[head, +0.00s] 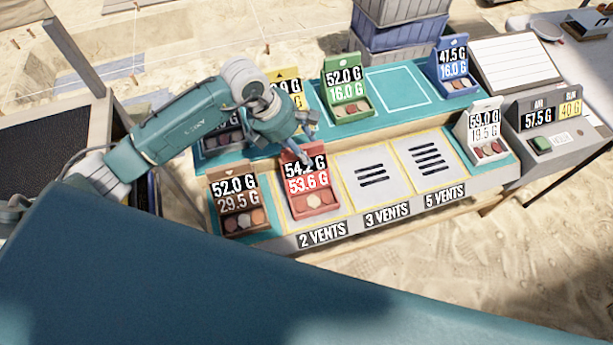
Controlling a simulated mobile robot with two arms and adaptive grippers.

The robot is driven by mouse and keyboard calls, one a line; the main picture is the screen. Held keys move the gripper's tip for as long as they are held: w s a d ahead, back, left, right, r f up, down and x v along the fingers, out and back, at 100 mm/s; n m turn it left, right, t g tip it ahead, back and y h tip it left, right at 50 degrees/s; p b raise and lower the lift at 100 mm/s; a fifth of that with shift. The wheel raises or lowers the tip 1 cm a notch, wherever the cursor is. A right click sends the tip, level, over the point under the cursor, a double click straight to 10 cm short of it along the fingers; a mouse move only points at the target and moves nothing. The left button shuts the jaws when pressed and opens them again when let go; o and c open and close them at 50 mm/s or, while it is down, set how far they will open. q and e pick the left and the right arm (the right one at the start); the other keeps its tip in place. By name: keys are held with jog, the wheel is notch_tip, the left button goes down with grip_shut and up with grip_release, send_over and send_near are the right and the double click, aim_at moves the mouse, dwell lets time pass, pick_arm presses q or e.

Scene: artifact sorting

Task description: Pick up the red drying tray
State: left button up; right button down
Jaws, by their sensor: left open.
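The red drying tray (315,211) stands on the pad above the "2 VENTS" label, at the left of the vent row. Its upright back carries the readings 54.2 G and 53.6 G, and small pieces lie in its front part. My left gripper (307,146) is open at the top edge of the tray's back. The fingers partly overlap that edge, and I cannot tell whether they touch it. My right gripper is not in view.
A brown tray (238,218) stands close left of the red one. Green (348,104), yellow (289,78), blue (456,82) and white (486,147) trays stand around. The "3 VENTS" pad (370,190) and "5 VENTS" pad (430,177) are empty. A scale (552,142) is at right.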

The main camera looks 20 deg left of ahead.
pick_arm(q)
jog(key=shift+f, duration=0.1)
dwell(0.3)
grip_shut()
dwell(0.4)
